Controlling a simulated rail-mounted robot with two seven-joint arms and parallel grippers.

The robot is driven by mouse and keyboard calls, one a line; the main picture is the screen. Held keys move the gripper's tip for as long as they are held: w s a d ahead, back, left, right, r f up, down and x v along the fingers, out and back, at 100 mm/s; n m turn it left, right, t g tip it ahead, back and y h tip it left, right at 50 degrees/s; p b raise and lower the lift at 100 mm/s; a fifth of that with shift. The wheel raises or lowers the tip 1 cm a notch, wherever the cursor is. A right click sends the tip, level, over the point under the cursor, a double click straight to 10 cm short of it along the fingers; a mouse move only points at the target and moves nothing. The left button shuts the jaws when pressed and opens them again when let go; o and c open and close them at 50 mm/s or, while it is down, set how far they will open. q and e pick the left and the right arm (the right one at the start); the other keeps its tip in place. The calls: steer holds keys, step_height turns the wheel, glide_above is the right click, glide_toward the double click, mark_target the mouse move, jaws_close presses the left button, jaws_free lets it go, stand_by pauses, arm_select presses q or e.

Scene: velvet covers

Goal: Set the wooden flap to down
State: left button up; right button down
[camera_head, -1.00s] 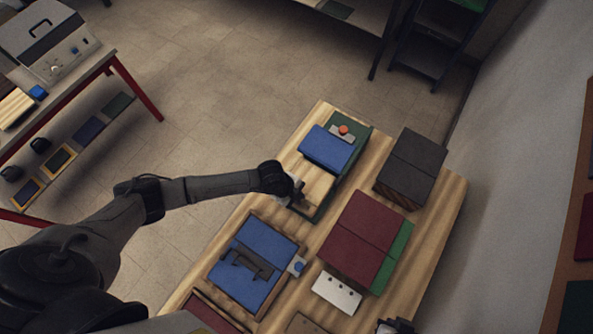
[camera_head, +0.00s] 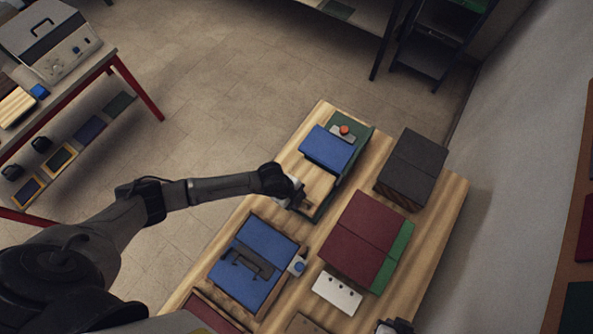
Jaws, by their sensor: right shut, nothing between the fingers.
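The wooden flap (camera_head: 318,184) is a pale wood-grained panel on the near half of a green-based box (camera_head: 346,172), just below a blue panel (camera_head: 328,147). Its exact tilt is hard to tell from above. My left gripper (camera_head: 298,198) is at the flap's near left corner, touching or very close to it. Its fingers are small and partly hidden by the wrist, so their opening is unclear. My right gripper (camera_head: 395,327) shows only in part at the bottom edge, shut and away from the flap.
An orange-red button (camera_head: 344,130) sits at the box's far end. A dark box (camera_head: 412,168), a maroon-covered box (camera_head: 362,238) and a blue-covered box with a handle (camera_head: 252,264) share the wooden table (camera_head: 440,225).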

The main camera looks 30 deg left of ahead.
arm_select(q)
steer(key=shift+r, duration=0.1)
steer(key=v, duration=1.3)
steer(key=shift+r, duration=0.3)
steer(key=shift+a, duration=0.1)
